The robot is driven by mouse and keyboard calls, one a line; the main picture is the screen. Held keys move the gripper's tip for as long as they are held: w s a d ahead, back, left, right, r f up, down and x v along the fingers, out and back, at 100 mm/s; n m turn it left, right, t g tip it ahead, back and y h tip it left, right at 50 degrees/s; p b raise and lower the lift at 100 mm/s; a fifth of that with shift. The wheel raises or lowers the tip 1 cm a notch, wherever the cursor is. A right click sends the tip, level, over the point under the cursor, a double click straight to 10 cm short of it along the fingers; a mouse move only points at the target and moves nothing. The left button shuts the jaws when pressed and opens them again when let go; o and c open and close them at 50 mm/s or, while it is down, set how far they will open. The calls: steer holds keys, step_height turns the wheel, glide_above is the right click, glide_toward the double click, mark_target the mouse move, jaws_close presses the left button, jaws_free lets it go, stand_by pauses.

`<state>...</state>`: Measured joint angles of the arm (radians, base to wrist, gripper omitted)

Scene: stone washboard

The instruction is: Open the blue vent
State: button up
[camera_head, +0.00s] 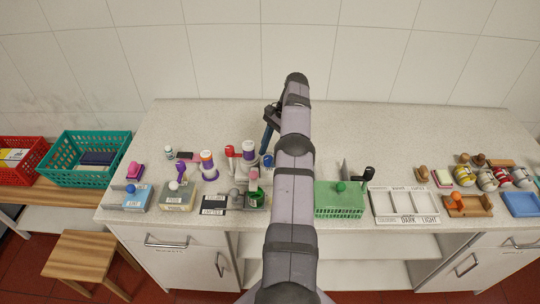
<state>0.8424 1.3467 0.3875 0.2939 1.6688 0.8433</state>
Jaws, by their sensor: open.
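A light-blue box (137,202) with a blue ball knob (130,188) and a small label stands at the left front of the worktop. It may be the blue vent, but I cannot tell for sure, nor whether it is open. My gripper (268,138) is behind my raised arm, above the back middle of the worktop, well right of that box. It is open; its fingers are partly hidden and small. A small blue knob (268,160) shows below it, partly hidden by my arm.
A beige box (178,197), a pink stamp (135,170) and purple-and-white bottles (208,166) stand near the light-blue box. A green box (339,203), white tray (405,218) and blue tray (520,204) lie right of my arm. The worktop's back strip is mostly clear.

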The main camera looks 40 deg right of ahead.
mark_target(270, 157)
step_height(270, 157, up, 7)
steer(key=p, duration=0.3)
steer(key=shift+r+p, duration=0.15)
steer(key=shift+p, duration=0.2)
steer(key=shift+r+p, duration=0.9)
steer(key=shift+p, duration=0.05)
